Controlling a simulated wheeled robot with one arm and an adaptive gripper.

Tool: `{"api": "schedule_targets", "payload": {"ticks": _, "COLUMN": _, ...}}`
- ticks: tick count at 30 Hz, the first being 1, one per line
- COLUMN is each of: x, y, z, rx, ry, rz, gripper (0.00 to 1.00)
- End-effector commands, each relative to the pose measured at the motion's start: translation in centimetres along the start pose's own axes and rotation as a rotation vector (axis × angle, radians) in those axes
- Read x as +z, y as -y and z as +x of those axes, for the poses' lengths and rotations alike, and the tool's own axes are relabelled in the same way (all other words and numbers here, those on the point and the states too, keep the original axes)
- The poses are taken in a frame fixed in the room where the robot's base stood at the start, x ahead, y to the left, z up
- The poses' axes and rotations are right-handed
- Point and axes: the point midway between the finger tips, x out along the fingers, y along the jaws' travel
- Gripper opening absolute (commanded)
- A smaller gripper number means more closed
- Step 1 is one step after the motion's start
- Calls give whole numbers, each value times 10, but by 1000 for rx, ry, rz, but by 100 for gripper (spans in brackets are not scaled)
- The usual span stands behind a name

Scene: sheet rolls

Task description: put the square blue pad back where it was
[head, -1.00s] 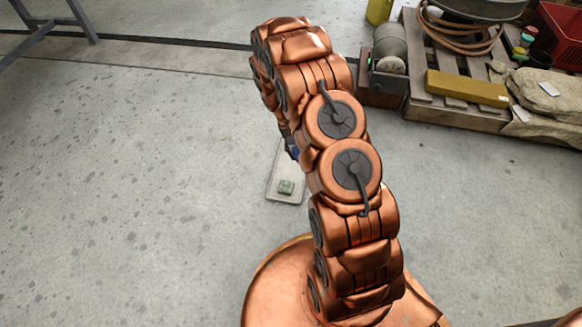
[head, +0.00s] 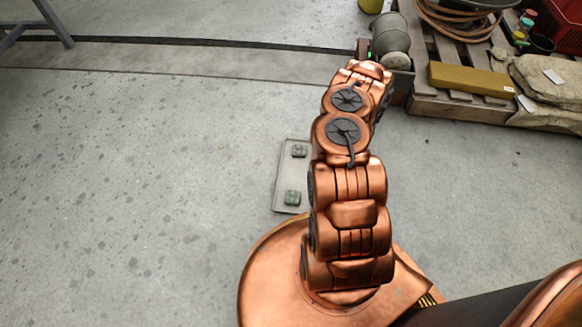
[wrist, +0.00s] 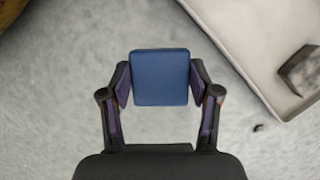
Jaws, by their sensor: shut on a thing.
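The square blue pad (wrist: 160,78) shows in the wrist view, flat face toward the camera. My gripper (wrist: 160,82) is shut on it, one finger against its left edge and one against its right edge. Bare concrete floor shows around and beyond the pad. In the head view my arm hides both the gripper and the pad. A pale grey tray (head: 285,170) lies on the floor left of my arm; its edge also shows at the upper right of the wrist view (wrist: 236,42).
The tray bears a dark grey block (head: 299,151) and a green block (head: 292,198). A wooden pallet (head: 450,106) with a yellow-brown bar (head: 470,81), sacks and a coiled hose stands at the upper right. The floor to the left is clear.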

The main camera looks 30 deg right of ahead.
Motion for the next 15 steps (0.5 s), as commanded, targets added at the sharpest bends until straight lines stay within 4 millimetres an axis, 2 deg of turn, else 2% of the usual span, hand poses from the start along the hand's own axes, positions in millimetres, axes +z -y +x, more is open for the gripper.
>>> {"api": "schedule_targets", "payload": {"ticks": 15, "x": 40, "y": 92, "z": 26, "rx": -1, "ry": 2, "rz": -1, "gripper": 19}}
